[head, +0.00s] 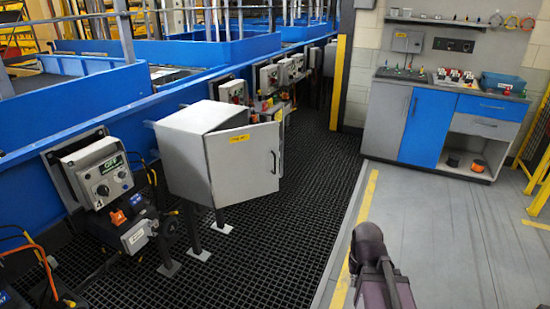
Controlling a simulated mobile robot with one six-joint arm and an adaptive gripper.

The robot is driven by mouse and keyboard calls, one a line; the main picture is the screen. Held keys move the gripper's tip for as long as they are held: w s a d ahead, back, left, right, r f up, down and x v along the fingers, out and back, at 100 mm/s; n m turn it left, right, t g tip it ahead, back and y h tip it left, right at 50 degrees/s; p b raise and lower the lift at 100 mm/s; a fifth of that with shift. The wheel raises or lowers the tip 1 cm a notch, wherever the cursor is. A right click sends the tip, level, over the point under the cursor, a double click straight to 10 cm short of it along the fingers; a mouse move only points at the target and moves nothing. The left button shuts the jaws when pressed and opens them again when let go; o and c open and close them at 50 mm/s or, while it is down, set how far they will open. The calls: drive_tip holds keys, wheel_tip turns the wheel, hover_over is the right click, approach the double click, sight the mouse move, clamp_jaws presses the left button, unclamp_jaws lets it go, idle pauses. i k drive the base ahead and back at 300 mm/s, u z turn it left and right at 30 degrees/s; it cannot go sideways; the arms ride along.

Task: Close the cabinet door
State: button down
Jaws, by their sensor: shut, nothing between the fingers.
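The cabinet (181,161) is a light grey box on dark legs with pale feet, standing on the black floor grating left of the picture's middle. Its door (240,175) is partly open. The door appears hinged at its left edge, and its right edge stands out from the box. A yellow label (240,138) is near the door's top, and a dark handle (273,161) is near its free edge. The inside is hidden behind the door. A dark part of my arm shows at the bottom right, apart from the cabinet. I see no gripper fingers.
The blue conveyor frame (184,54) runs behind the cabinet. A control box (100,170) and cables stand to its left, and more boxes (268,78) line the conveyor. A workbench (385,122) stands at the back right. The grey floor (460,225) is clear.

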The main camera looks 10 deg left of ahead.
sight(243, 163)
drive_tip(key=z, duration=0.05)
drive_tip(key=i, duration=1)
drive_tip(key=u, duration=0.05)
